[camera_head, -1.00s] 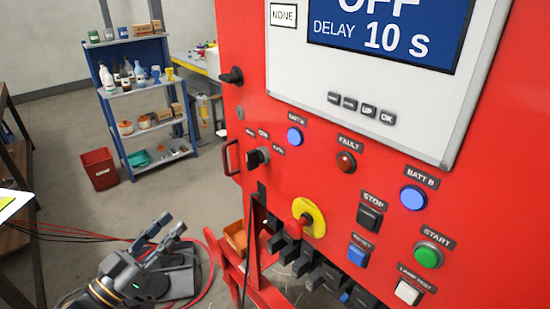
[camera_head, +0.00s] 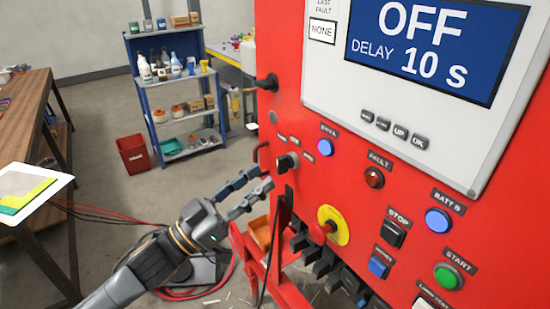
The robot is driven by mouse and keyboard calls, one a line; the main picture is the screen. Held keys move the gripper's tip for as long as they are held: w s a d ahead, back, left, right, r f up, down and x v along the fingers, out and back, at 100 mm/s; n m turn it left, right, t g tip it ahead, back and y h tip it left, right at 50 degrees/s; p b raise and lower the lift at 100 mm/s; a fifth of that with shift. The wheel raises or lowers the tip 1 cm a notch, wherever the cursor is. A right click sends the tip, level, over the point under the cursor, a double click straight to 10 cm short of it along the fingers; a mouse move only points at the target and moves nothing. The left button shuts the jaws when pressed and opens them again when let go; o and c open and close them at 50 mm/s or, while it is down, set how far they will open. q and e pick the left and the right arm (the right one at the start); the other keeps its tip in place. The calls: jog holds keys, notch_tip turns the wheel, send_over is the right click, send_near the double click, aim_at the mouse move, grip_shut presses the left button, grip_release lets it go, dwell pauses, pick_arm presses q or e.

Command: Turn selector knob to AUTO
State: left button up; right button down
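The selector knob (camera_head: 287,161) is a black and grey rotary knob on the left part of the red panel (camera_head: 360,220). Three small labels sit above it, too small to read. The panel's screen (camera_head: 430,45) reads OFF and DELAY 10 s. My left gripper (camera_head: 264,179) is open, its two fingers apart and pointing at the panel, just left of and below the knob. Nothing shows between the fingers. They look apart from the knob, but the exact gap is hard to judge. My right gripper is not in view.
A red emergency button on a yellow disc (camera_head: 333,225) is below right of the knob. A blue shelf (camera_head: 140,95), a red bin (camera_head: 133,154) and a wooden bench (camera_head: 30,105) stand behind.

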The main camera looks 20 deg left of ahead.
aim_at(277, 165)
pick_arm(q)
jog(key=shift+p+x, duration=0.85)
jog(key=shift+x, duration=1.8)
jog(key=shift+f, duration=0.1)
grip_shut()
